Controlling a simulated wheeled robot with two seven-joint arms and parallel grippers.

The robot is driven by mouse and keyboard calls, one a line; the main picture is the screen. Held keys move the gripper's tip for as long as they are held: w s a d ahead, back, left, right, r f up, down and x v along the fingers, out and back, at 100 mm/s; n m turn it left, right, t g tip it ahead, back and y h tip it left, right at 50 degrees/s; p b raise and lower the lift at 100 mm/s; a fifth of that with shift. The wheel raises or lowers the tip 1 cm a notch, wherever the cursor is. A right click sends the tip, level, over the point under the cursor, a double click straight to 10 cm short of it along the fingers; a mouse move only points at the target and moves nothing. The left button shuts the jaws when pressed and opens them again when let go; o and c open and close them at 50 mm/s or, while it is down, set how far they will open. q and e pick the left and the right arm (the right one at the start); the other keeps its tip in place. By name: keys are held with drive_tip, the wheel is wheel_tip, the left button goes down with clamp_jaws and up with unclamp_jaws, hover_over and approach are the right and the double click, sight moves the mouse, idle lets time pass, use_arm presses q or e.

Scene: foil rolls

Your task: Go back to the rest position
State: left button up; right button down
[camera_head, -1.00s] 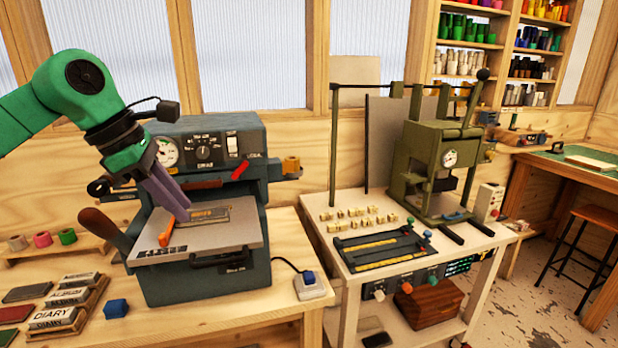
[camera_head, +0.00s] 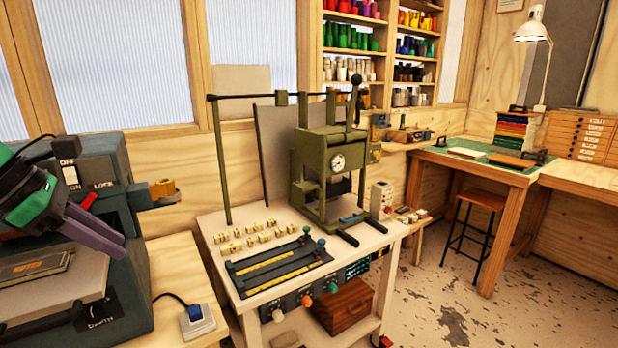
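My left gripper (camera_head: 92,232) is at the left edge, in front of the blue-grey hot-stamping machine (camera_head: 125,290) and above its plate (camera_head: 75,290). Its purple-grey fingers point right and slightly down. They overlap from this angle, so I cannot tell whether they are open or shut, and no held thing shows. The green arm part by it is mine and is cut by the frame edge. A gold foil roll (camera_head: 162,188) sits on a holder at the machine's right side. My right gripper is not in view.
A white cart (camera_head: 215,225) carries a green press (camera_head: 325,165), several small letter blocks (camera_head: 250,236) and a black-and-yellow rack (camera_head: 275,268). A stool (camera_head: 480,200) stands by the far desk (camera_head: 470,170). The floor (camera_head: 470,300) at the front right is clear.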

use_arm(q)
drive_tip(key=w+d+f+n+t+h, duration=0.65)
drive_tip(key=w+d+n+t, duration=0.35)
drive_tip(key=n, duration=0.3)
drive_tip(key=w+a+f+n+t+y, duration=0.1)
drive_tip(key=a+f+n+y, duration=0.3)
drive_tip(key=n, duration=0.4)
drive_tip(key=a+f+n+t+y, duration=0.1)
drive_tip(key=a+f+n+y, duration=0.1)
drive_tip(key=f+n+y, duration=0.4)
drive_tip(key=s+f+n+g+y, duration=0.3)
drive_tip(key=s+f+n+g, duration=0.25)
drive_tip(key=f+n, duration=0.45)
drive_tip(key=s+d+f+n+g+h, duration=0.1)
drive_tip(key=s+d+f+n+g, duration=0.4)
drive_tip(key=s, duration=0.4)
drive_tip(key=s+d+f+n+g+h, duration=0.2)
drive_tip(key=s+f+n+g, duration=0.1)
drive_tip(key=s+f, duration=0.55)
wheel_tip(320, 180, down, 21)
drive_tip(key=s+g, duration=0.1)
drive_tip(key=s, duration=0.1)
drive_tip(key=s+a+f+g, duration=0.1)
drive_tip(key=s+a+f, duration=0.2)
drive_tip(key=s+f, duration=1.2)
drive_tip(key=shift+s+a+f+m+g, duration=0.15)
drive_tip(key=shift+s+f+m+g, duration=0.25)
drive_tip(key=shift+s, duration=0.85)
